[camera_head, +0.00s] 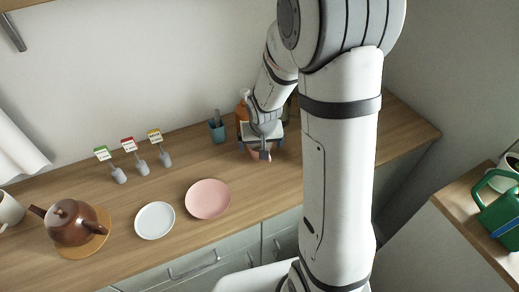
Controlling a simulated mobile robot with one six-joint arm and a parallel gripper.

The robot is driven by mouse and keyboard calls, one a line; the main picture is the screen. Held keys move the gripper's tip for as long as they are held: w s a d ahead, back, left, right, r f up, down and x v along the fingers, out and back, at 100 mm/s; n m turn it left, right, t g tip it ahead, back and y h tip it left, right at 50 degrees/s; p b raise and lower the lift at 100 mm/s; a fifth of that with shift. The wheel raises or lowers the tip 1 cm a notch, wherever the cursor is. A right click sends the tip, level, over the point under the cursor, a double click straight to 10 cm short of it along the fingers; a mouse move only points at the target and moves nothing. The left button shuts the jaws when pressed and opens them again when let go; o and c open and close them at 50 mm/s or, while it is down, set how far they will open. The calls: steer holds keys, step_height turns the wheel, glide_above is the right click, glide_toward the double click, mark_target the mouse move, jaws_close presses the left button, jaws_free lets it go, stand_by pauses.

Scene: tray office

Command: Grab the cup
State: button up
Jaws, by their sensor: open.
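My gripper (263,150) points down over the counter towards the back right, with its jaws open. A small pink item (258,156), which looks like a cup, is mostly hidden beneath and behind the jaws. It is right at the fingers; I cannot tell whether they touch it or stand around it. A white cup (9,209) is cut off by the left edge of the picture, far from my gripper.
A pink plate (208,199) and a white plate (155,219) lie on the wooden counter (185,172). A brown teapot (71,222), several labelled markers (141,161), a blue holder (217,132) and an orange bottle (242,108) stand around. A green watering can (502,212) is at right.

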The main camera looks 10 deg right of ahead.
steer(key=x, duration=0.3)
steer(key=shift+w+f, duration=0.1)
steer(key=shift+f, duration=0.05)
steer(key=shift+c, duration=0.5)
steer(key=c, duration=1)
